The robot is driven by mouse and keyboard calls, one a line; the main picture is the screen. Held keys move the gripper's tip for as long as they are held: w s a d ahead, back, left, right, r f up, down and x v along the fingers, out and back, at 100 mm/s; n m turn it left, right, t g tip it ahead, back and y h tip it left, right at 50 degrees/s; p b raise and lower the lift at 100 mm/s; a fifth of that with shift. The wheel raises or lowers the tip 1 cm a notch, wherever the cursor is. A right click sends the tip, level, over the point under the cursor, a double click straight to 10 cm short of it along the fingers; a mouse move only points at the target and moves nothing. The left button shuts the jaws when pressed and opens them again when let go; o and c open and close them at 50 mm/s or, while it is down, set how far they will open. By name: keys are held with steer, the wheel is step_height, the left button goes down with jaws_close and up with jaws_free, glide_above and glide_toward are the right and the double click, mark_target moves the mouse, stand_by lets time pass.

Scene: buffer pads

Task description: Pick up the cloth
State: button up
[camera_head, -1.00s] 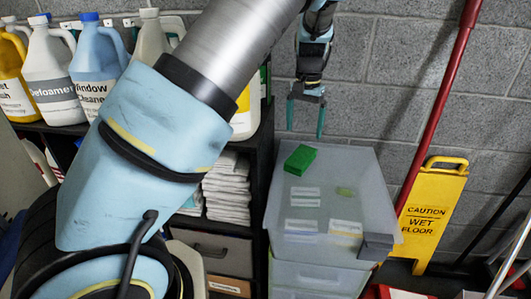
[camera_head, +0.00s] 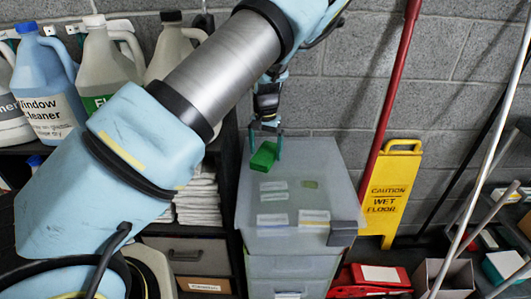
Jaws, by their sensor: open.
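A bright green, block-shaped item (camera_head: 264,156) lies near the back left of a translucent bin's lid (camera_head: 335,175). It may be the cloth, but its material is too small to tell. My gripper (camera_head: 266,145) points down over it, open, with one teal finger on either side. I cannot tell whether the fingers touch it. Stacked white folded cloths (camera_head: 197,200) sit on the dark shelf to the left, partly hidden by my arm.
Several jugs, including a window cleaner jug (camera_head: 50,85), stand on the shelf top at left. A red pole (camera_head: 388,105) and yellow wet-floor sign (camera_head: 392,190) stand right of the bin. White labels (camera_head: 273,219) lie on the lid. A red box (camera_head: 372,278) is at lower right.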

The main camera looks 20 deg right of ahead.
mark_target(266, 152)
steer(key=shift+f, duration=0.35)
steer(key=c, duration=1.3)
step_height(266, 152, up, 10)
steer(key=b, duration=0.2)
steer(key=shift+b, duration=0.35)
steer(key=o, duration=0.9)
steer(key=c, duration=0.6)
steer(key=shift+s, duration=0.1)
